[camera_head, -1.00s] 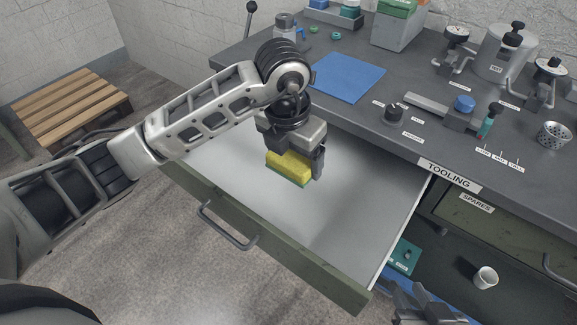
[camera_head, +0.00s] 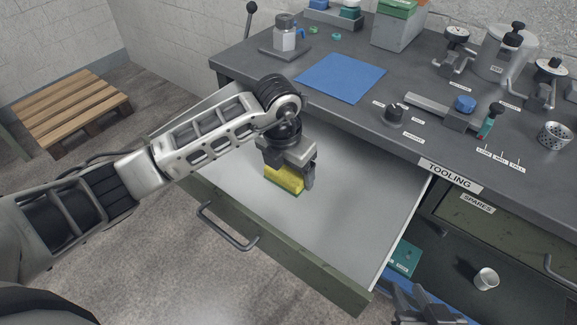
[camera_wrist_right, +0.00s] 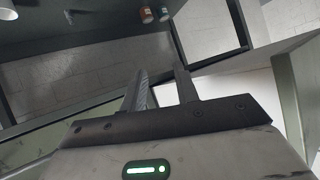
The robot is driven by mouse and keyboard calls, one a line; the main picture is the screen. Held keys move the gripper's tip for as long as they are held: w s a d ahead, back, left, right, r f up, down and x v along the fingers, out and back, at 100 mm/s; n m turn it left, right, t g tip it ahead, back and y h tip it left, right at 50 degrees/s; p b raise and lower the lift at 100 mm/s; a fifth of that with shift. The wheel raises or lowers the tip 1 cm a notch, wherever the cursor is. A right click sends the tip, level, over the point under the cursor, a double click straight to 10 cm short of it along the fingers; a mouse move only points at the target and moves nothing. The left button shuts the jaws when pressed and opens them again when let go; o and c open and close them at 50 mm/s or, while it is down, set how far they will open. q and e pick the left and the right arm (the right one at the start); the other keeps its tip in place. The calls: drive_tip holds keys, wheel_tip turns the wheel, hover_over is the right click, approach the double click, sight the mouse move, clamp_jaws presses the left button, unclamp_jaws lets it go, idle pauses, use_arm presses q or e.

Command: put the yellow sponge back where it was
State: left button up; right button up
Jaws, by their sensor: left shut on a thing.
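The yellow sponge (camera_head: 284,179) with a green underside is held in my left gripper (camera_head: 288,172) in the head view. My left gripper points down over the open drawer (camera_head: 335,215) labelled TOOLING, and is shut on the sponge. The sponge is low over the pale drawer floor; I cannot tell whether it touches. My right gripper (camera_head: 425,305) is at the bottom edge of the head view, right of the drawer's front corner. In the right wrist view its two fingers (camera_wrist_right: 160,90) stand apart with nothing seen between them.
A white cup (camera_head: 486,278) sits on the lower shelf beneath the SPARES drawer (camera_head: 480,222). The rest of the open drawer looks empty.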

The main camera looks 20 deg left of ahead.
sight(283, 173)
use_arm(q)
drive_tip(key=o, duration=0.9)
drive_tip(key=shift+r, duration=0.1)
drive_tip(key=r, duration=0.4)
drive_tip(key=s+r, duration=0.1)
drive_tip(key=r, duration=0.7)
drive_tip(key=shift+s+a+p, duration=0.3)
drive_tip(key=shift+s+p, duration=0.05)
drive_tip(key=shift+p, duration=0.05)
